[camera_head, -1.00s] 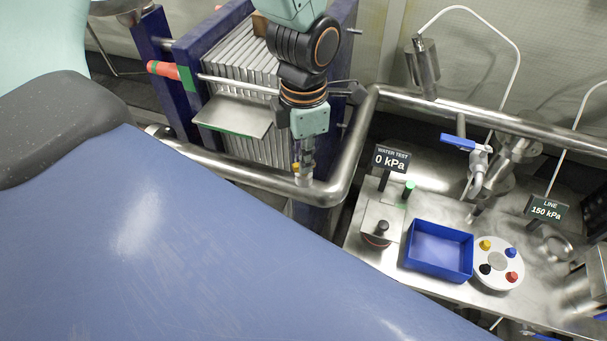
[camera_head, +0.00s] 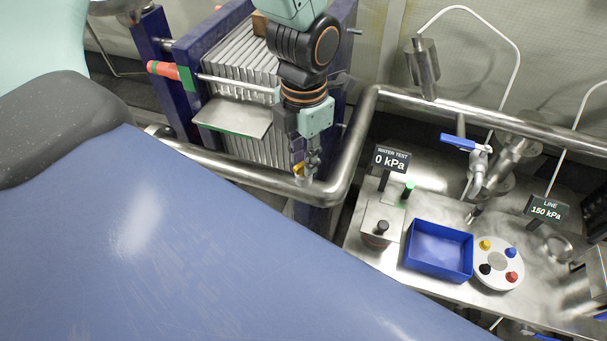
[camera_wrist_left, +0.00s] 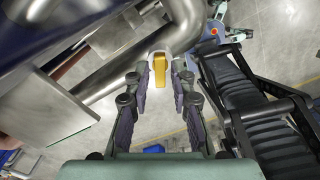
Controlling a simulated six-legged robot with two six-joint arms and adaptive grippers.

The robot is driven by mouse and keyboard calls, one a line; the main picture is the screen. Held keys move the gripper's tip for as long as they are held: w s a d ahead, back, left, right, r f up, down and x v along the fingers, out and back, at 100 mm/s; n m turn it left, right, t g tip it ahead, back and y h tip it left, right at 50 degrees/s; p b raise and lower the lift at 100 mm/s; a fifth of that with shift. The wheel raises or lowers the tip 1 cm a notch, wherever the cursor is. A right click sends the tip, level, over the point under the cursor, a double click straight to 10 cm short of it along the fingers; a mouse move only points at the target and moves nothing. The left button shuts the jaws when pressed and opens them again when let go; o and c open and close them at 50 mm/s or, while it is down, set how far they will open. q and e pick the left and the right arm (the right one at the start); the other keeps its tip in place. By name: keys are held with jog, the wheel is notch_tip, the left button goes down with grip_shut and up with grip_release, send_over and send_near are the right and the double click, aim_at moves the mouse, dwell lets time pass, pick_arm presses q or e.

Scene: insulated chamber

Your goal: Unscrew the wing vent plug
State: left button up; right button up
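The wing vent plug (camera_head: 298,169) is a small yellow piece on the bend of the steel pipe, below my left gripper in the head view. My left gripper (camera_head: 306,166) points down at it from above. In the left wrist view the yellow plug (camera_wrist_left: 162,72) stands in a pale round collar, between and just beyond the fingertips of my left gripper (camera_wrist_left: 161,80). The fingers are apart, with a gap visible on both sides of the plug. The plug's lower part is hidden. My right gripper is not in view.
A steel pipe (camera_head: 345,150) bends close beside the gripper. A plate stack (camera_head: 235,65) with a ledge (camera_head: 233,117) stands behind it. On the right bench are a blue tray (camera_head: 438,250), a round holder with coloured knobs (camera_head: 498,262) and a "WATER TEST 0 kPa" sign (camera_head: 391,158).

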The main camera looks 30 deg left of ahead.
pick_arm(q)
jog(key=shift+r, duration=2.5)
